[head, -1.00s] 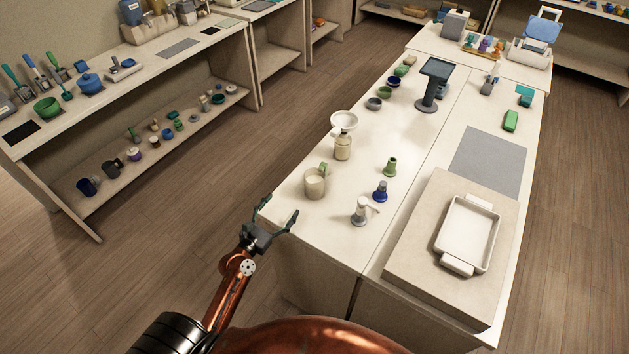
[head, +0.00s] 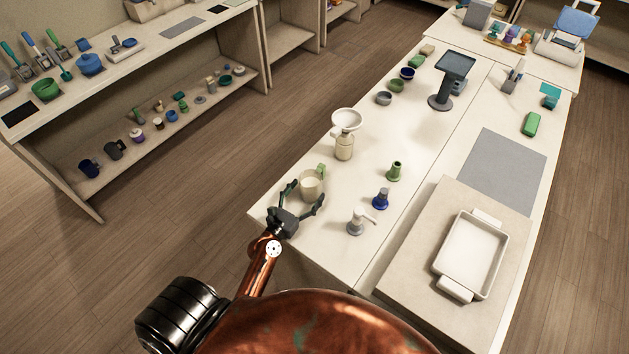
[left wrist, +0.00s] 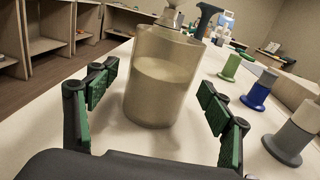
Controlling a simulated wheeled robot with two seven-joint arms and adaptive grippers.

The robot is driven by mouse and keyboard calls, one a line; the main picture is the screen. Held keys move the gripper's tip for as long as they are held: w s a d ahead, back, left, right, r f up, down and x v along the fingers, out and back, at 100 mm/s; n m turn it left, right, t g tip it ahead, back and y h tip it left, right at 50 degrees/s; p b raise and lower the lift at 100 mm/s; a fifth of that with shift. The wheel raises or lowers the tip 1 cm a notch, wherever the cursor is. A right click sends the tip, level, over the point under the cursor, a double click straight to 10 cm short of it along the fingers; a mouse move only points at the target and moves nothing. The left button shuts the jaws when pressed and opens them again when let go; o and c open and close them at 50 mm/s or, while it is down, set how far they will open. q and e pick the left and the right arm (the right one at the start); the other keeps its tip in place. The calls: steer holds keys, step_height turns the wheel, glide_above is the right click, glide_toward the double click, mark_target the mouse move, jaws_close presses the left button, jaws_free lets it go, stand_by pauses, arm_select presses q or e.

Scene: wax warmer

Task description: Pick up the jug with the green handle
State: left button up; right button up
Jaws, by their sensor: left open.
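The jug (head: 311,186) is a see-through beige cup with pale contents and a green handle (head: 321,169) on its far side. It stands upright near the left edge of the white table. My left gripper (head: 302,196) is open, with its fingers pointing at the jug from the near side. In the left wrist view the jug (left wrist: 163,88) stands just ahead, between and beyond the green-padded fingertips of the left gripper (left wrist: 155,95). I see no contact. The handle is hidden behind the jug there. My right gripper is not in view.
A bottle with a white funnel (head: 346,120) stands behind the jug. To the right are a green piece (head: 395,171), a blue piece (head: 381,198) and a grey-white piece (head: 357,221). A white tray (head: 470,254) lies on a board farther right.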

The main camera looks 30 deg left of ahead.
mark_target(318, 176)
arm_select(q)
steer(key=w, duration=0.3)
steer(key=shift+w+a+r+p, duration=0.1)
steer(key=shift+r+p, duration=0.05)
steer(key=shift+p, duration=0.2)
steer(key=w, duration=0.4)
steer(key=shift+w, duration=0.15)
jaws_close()
stand_by(0.6)
steer(key=shift+r, duration=0.15)
